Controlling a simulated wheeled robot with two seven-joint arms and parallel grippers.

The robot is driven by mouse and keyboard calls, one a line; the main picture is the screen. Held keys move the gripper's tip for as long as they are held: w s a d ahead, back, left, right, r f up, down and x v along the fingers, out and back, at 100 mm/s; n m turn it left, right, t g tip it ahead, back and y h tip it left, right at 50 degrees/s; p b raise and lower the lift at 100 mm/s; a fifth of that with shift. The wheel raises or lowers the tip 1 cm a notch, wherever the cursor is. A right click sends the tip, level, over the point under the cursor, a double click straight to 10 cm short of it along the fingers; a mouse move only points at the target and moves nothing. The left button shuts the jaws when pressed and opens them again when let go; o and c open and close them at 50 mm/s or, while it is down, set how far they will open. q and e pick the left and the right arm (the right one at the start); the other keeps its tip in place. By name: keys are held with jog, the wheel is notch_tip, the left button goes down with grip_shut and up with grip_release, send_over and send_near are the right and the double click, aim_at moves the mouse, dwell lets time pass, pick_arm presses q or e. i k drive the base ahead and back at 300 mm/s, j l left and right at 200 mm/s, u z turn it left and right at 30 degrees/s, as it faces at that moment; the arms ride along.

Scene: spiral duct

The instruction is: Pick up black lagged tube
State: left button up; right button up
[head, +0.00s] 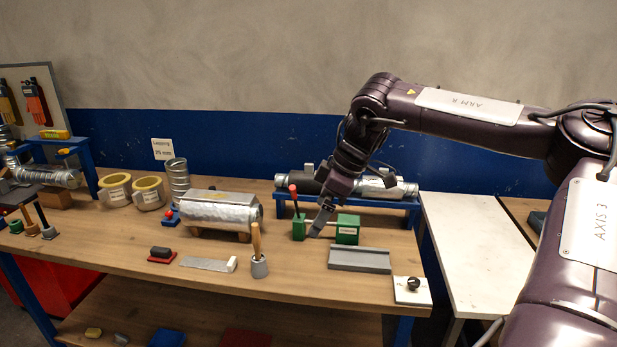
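A dark tube (292,187) lies across the blue rack (345,199) at the back right of the bench; it looks like the black lagged tube. My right gripper and wrist hide part of the rack's load, and silver tubing (385,188) shows to their right. My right gripper (317,229) points down in front of the rack, between a green block with a red-topped lever (299,228) and a green box (347,229). It is apart from the dark tube. Its fingers are too small to tell open from shut. My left gripper is not in view.
A foil-wrapped duct (222,214) lies in the bench's middle. Tape rolls (115,190) stand at the left. A white table (468,235) adjoins right.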

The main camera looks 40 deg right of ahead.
aim_at(303, 181)
jog(key=i+l, duration=0.4)
jog(key=l, duration=0.15)
jog(key=i+l, duration=0.4)
jog(key=l, duration=0.15)
jog(key=i+l, duration=0.45)
jog(key=l, duration=0.1)
